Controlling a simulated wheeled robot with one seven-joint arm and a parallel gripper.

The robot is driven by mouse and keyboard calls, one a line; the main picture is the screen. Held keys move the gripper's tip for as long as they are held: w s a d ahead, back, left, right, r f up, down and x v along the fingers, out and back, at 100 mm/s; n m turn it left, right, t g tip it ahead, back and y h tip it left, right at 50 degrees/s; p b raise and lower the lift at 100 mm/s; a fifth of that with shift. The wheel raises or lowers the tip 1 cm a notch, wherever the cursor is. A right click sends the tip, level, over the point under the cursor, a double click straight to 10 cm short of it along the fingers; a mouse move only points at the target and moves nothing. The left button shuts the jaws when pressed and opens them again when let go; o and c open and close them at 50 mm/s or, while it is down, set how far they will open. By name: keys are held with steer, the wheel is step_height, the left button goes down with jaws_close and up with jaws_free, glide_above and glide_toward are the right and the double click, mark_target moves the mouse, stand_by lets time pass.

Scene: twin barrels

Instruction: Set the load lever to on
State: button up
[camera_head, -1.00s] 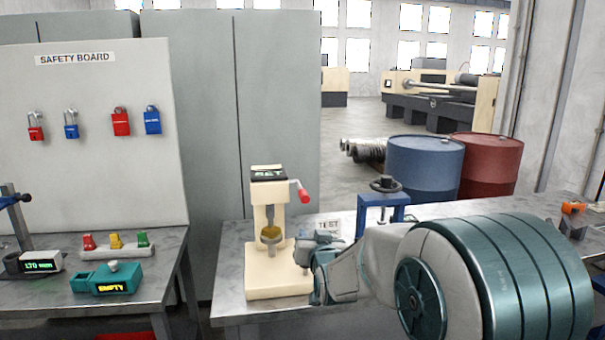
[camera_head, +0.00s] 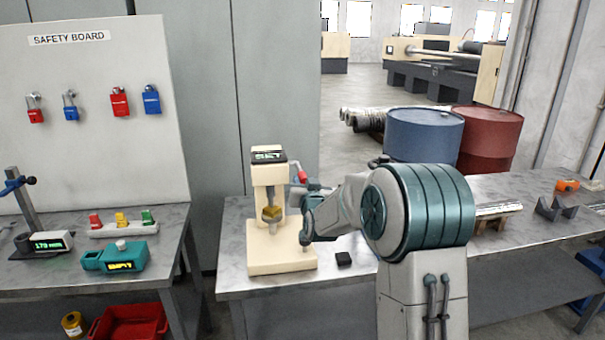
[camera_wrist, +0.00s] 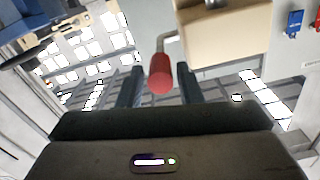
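The load lever is a red grip (camera_head: 302,177) on a bent metal rod at the right side of the cream test press (camera_head: 268,205). The press has a small green-lit display (camera_head: 268,155) on top and a yellowish piece (camera_head: 271,213) in its middle. My gripper (camera_head: 304,192) is beside the press at the lever, and its fingers partly cover the grip in the head view. In the wrist view the red grip (camera_wrist: 160,78) lies between my two open fingers (camera_wrist: 160,92), with gaps on both sides.
A blue clamp frame on this bench is mostly hidden behind my arm. A small black block (camera_head: 343,259) lies right of the press. The left bench holds a teal box (camera_head: 115,257) and a three-coloured button strip (camera_head: 123,223). Blue (camera_head: 425,133) and red (camera_head: 488,138) barrels stand behind.

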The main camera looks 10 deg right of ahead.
steer(key=shift+w+p, duration=0.45)
steer(key=shift+w, duration=1.45)
